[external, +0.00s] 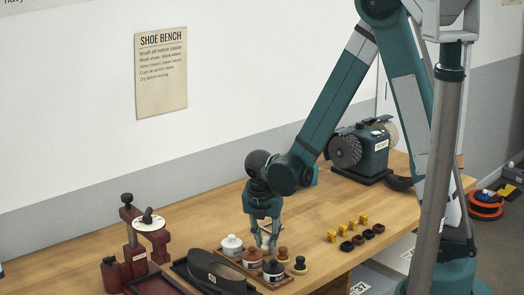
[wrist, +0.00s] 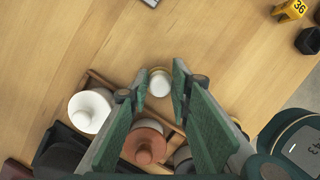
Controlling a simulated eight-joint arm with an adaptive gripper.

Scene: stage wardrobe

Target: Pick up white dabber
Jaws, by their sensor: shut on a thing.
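My gripper (external: 267,237) points down over the small tray of jars and dabbers. In the wrist view, its two green fingers (wrist: 160,76) stand on either side of the white dabber (wrist: 159,84), a small round white piece, and are shut on it. In the external view the fingers largely hide the dabber, with only some pale colour showing between them. I cannot tell whether it is lifted clear of the tray.
A white jar (external: 232,245), a brown jar (external: 252,257) and a dark jar (external: 273,269) stand close by. A brown dabber (external: 283,254) and a black dabber (external: 300,265) are just right. Yellow and dark blocks lie farther right. Bare wood lies behind.

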